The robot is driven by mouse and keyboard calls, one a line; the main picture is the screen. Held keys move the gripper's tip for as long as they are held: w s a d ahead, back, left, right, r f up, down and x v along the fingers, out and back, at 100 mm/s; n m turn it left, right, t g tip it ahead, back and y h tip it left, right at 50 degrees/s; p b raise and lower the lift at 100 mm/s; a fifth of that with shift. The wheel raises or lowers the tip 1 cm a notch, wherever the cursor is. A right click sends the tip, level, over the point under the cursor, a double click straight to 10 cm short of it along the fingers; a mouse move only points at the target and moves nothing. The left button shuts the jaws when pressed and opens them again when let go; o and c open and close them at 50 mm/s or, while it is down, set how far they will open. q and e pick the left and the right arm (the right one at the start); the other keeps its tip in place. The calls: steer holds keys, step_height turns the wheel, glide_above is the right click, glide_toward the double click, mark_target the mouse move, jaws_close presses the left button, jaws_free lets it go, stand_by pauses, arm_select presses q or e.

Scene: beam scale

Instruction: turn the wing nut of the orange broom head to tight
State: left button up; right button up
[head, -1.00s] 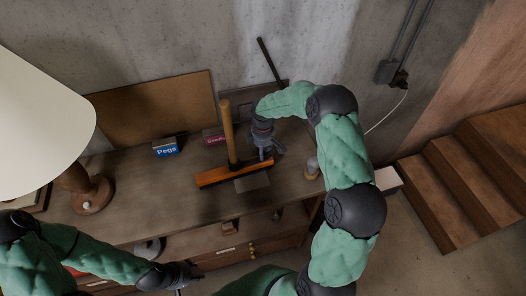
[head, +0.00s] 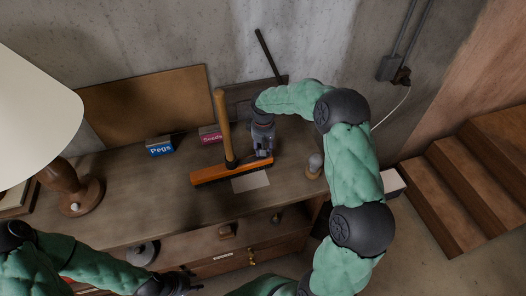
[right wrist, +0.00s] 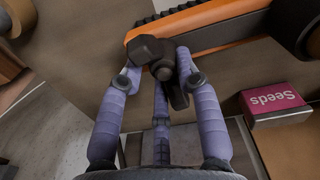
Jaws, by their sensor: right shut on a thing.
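The orange broom head (head: 212,173) lies on the workbench with its wooden handle (head: 223,120) standing up from it. In the right wrist view the orange bar (right wrist: 225,24) runs across the top. My right gripper (head: 264,151) is at the right end of the broom head. In the right wrist view its fingers (right wrist: 160,76) are shut around the dark wing nut (right wrist: 150,48), which sits beside the orange bar. The nut is hidden by the gripper in the head view. My left gripper (head: 182,284) is low at the bottom edge, away from the broom, and its jaws are unclear.
A blue Pegs box (head: 160,147) and a pink Seeds box (head: 210,135) stand behind the broom. A pale card (head: 250,183) lies in front of it. A lamp (head: 70,190) stands at the left, a small knobbed object (head: 315,164) at the right. The bench between lamp and broom is clear.

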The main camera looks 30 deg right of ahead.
steer(key=shift+m+b, duration=0.45)
steer(key=shift+m, duration=0.65)
steer(key=shift+r, duration=0.1)
steer(key=o, duration=1.2)
step_height(320, 180, up, 12)
steer(key=shift+f, duration=0.1)
